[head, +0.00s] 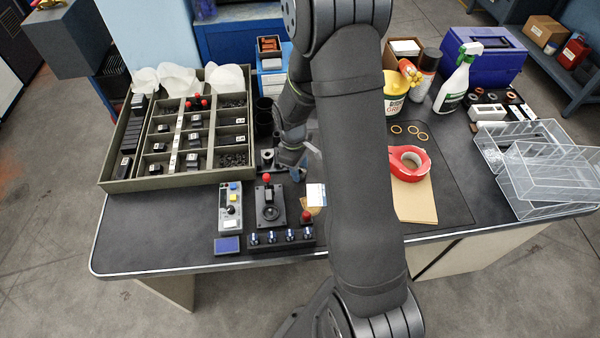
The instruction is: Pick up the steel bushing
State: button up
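My gripper (292,160) is small in the head view, low over the bench just left of my large arm link. Its fingers are partly hidden and too small to show whether they are open or shut. A small light-grey, round metal piece (267,156), which looks like the steel bushing, stands on a dark base just left of my gripper. It appears apart from the fingers, but the exact gap is unclear. My arm link hides the middle of the bench.
A divided tray (110,186) of small parts stands at left. A red-knobbed joystick box (270,208) and a grey control box (230,212) are in front of my gripper. Dark cups (263,115) stand behind. Red tape (408,163), a spray bottle (455,85) and clear bins (545,175) are at right.

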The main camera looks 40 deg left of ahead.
jog(key=c, duration=0.5)
jog(key=shift+r, duration=0.5)
jog(key=r, duration=0.3)
jog(key=shift+w+d+r, duration=0.15)
jog(key=shift+d+r, duration=0.2)
jog(key=w+d+r, duration=0.1)
jog(key=d+r, duration=0.1)
jog(key=d, duration=0.1)
jog(key=w+d+r, duration=0.1)
jog(key=d+r, duration=0.1)
jog(key=d, duration=0.2)
jog(key=w+d+r, duration=0.1)
jog(key=d+r, duration=0.1)
jog(key=d, duration=0.1)
jog(key=shift+w+d+r, duration=0.15)
jog(key=shift+w, duration=0.1)
